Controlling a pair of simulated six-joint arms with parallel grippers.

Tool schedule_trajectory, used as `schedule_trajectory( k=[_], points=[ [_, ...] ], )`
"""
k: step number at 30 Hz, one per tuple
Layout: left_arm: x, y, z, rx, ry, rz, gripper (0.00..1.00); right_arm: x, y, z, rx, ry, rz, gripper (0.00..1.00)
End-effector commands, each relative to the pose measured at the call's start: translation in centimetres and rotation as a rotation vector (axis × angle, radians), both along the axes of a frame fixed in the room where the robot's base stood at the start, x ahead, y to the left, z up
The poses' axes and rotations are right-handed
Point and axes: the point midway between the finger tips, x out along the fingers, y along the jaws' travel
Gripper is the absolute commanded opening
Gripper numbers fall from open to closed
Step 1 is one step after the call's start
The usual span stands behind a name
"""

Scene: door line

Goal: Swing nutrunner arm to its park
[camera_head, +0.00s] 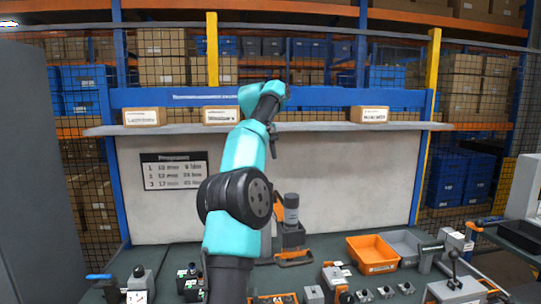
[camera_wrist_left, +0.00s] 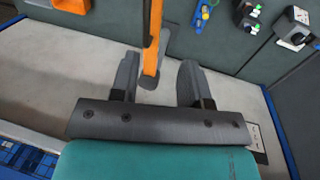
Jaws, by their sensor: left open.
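The nutrunner arm shows in the wrist view as an orange bar (camera_wrist_left: 152,45) ending near a grey rounded foot. In the head view, a dark cylindrical body (camera_head: 291,210) with orange parts stands behind my left arm, which hides some of it. My left gripper (camera_wrist_left: 157,78) is open in the wrist view, with two dark fingers apart. The orange bar lies across the gap, nearer the left finger; I cannot tell whether it is between the fingers or beyond them. My right gripper is out of view.
An orange bin (camera_head: 372,253) and a grey bin (camera_head: 405,246) stand on the right of the bench. A shelf (camera_head: 325,127) with labelled boxes runs across the back, above a pale panel (camera_head: 345,180). Small fixtures crowd the bench's front; a lever box (camera_head: 455,288) stands front right.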

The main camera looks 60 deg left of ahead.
Motion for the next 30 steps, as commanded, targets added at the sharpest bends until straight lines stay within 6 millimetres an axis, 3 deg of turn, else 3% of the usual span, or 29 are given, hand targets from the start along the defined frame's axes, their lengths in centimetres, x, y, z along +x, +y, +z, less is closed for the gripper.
schedule_trajectory(
  k=[4, 11, 14, 17, 23, 30],
  points=[
    [0.0, 0.0, 0.0, 0.0, 0.0, -0.001, 0.4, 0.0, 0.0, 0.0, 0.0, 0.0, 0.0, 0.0],
    [0.0, 0.0, -0.2, -0.005, 0.001, 0.0, 0.18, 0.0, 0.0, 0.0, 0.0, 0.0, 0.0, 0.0],
    [-0.1, 0.3, -1.3, -0.035, 0.008, 0.003, 0.09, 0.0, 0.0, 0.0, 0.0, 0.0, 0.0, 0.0],
    [-0.6, 0.7, -3.6, -0.108, 0.018, 0.015, 0.0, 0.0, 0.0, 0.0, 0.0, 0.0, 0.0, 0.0],
    [-3.2, 1.1, -11.1, -0.371, 0.029, 0.086, 0.0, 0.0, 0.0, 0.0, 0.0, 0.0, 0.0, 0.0],
    [-7.8, -0.2, -19.4, -0.744, -0.019, 0.266, 0.0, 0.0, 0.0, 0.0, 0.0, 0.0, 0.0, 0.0]
  ],
)
